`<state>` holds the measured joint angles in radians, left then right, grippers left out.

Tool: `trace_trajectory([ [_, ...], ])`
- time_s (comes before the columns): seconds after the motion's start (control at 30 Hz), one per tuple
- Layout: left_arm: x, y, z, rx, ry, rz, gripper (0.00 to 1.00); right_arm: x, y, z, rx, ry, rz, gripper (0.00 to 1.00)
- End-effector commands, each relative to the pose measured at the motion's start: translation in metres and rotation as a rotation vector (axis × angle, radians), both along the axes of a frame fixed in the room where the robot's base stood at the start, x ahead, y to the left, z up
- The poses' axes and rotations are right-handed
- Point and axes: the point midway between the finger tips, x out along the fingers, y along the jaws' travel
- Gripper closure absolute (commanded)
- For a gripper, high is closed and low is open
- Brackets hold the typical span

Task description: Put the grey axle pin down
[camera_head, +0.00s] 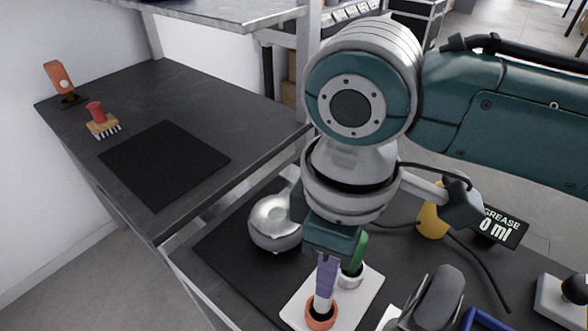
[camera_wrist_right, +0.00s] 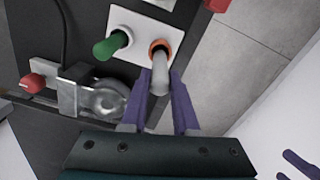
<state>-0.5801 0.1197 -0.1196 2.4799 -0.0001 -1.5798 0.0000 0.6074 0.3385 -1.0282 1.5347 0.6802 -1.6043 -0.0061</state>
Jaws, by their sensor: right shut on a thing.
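My right gripper (camera_head: 325,285) points down with its purple fingers shut on the grey axle pin (camera_wrist_right: 161,74). The pin is a pale cylinder, and its far end is at the orange ring-shaped holder (camera_head: 320,316) on the white plate (camera_head: 291,308). In the right wrist view the orange holder (camera_wrist_right: 160,46) shows around that end; how deep the pin sits is hidden. A green-handled piece (camera_wrist_right: 108,47) stands in the plate's other holder. My left gripper (camera_wrist_right: 293,167) shows only as two spread purple fingers at the lower right edge of the right wrist view.
A round metal body (camera_head: 274,222) stands beside the plate. A dark tool (camera_head: 437,299), a blue frame (camera_head: 488,320) and a grease sign (camera_head: 497,228) lie to the right. The bench at left holds a brush (camera_head: 102,123) and a bare black mat (camera_head: 165,162).

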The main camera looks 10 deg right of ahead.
Motion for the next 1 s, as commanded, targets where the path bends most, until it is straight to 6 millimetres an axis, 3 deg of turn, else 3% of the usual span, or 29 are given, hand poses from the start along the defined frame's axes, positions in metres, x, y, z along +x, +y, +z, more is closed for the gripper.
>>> trace_trajectory([
  [0.23,0.0,0.0,-0.009,0.0,-0.001,0.0,0.0,0.0,0.0,-0.035,-0.002,0.001,-0.001,1.0],
  [0.63,0.0,0.0,-0.011,0.0,-0.001,0.0,0.0,0.0,0.0,-0.04,0.0,0.0,0.0,1.0],
  [0.67,0.0,0.0,-0.01,0.0,-0.001,-0.001,0.0,0.0,0.0,-0.041,0.0,0.0,0.0,0.71],
  [0.9,0.0,0.0,-0.01,0.0,-0.001,-0.001,0.0,0.0,0.0,-0.04,0.0,0.0,0.0,0.44],
  [1.0,0.0,0.0,-0.01,0.0,-0.001,-0.001,0.0,0.0,0.0,-0.04,0.0,0.0,0.0,0.42],
])
